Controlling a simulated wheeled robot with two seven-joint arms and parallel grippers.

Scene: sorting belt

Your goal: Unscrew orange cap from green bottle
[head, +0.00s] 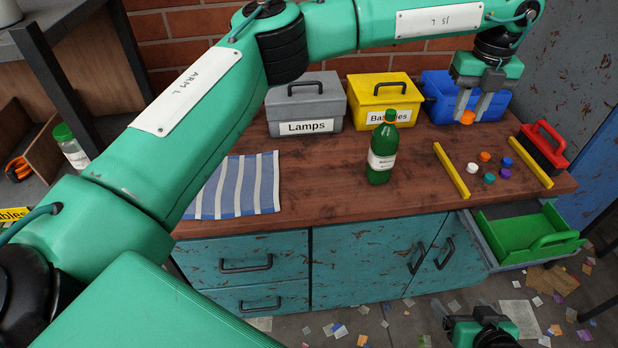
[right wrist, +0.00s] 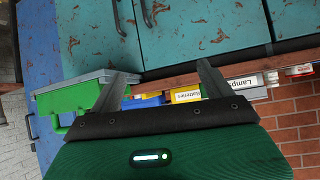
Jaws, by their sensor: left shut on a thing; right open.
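My right gripper (head: 485,322) is low in front of the cabinet, far from the bottle. In the right wrist view its two fingers (right wrist: 166,80) are spread with nothing between them.
Several loose caps (head: 484,156) lie between two yellow strips (head: 451,170). Grey Lamps box (head: 306,105), yellow box (head: 383,92) and blue bin (head: 437,97) stand behind. A red brush (head: 546,145) lies right, a striped cloth (head: 236,185) left. An open drawer holds a green tray (head: 515,230).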

